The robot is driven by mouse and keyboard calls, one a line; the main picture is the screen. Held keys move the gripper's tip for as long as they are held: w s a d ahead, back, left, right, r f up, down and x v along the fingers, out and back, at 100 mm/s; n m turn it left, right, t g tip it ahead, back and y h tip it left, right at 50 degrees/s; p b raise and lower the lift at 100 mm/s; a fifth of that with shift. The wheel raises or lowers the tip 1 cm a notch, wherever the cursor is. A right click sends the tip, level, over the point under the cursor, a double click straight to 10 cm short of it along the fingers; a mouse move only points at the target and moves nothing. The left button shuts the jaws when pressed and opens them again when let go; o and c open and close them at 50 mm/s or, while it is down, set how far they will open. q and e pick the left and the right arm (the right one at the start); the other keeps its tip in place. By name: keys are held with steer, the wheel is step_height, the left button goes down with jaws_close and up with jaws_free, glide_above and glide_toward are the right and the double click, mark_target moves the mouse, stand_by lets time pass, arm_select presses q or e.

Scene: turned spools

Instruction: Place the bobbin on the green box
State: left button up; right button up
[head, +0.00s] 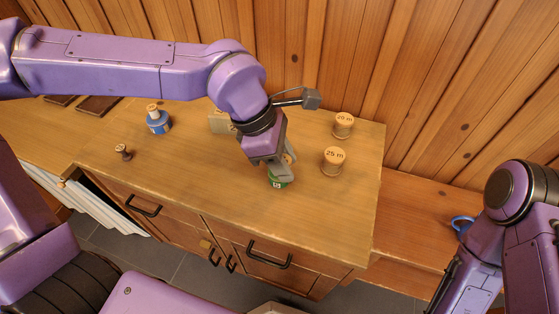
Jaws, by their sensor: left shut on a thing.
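My left gripper (282,172) points down over the table's right half and is shut on a small tan wooden piece (290,157), which seems to be the bobbin. The fingers hide most of it. The green box (277,182), small with a white label, is directly below the fingers and partly covered by them. I cannot tell whether the held piece touches it. My right arm shows at the right edge, but its gripper is out of the picture.
A blue container with a wooden top (158,122) and a small dark brown spool (123,152) stand at left. A pale block (218,123) is behind my gripper. The front middle of the wooden cabinet top (215,190) is clear.

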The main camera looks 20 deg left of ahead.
arm_select(q)
steer(key=w+a+f, duration=0.1)
steer(key=w+f, duration=0.1)
steer(key=w+a+f, duration=0.1)
steer(key=w+f, duration=0.1)
steer(key=w+f+p, duration=0.1)
steer(key=w+f, duration=0.1)
steer(key=shift+w+a+f, duration=0.25)
steer(key=shift+w+a, duration=0.15)
steer(key=f, duration=0.3)
steer(key=shift+w+a, duration=0.15)
steer(key=shift+w, duration=0.1)
steer(key=shift+f, duration=0.45)
steer(key=shift+f, duration=0.1)
steer(key=o, duration=1)
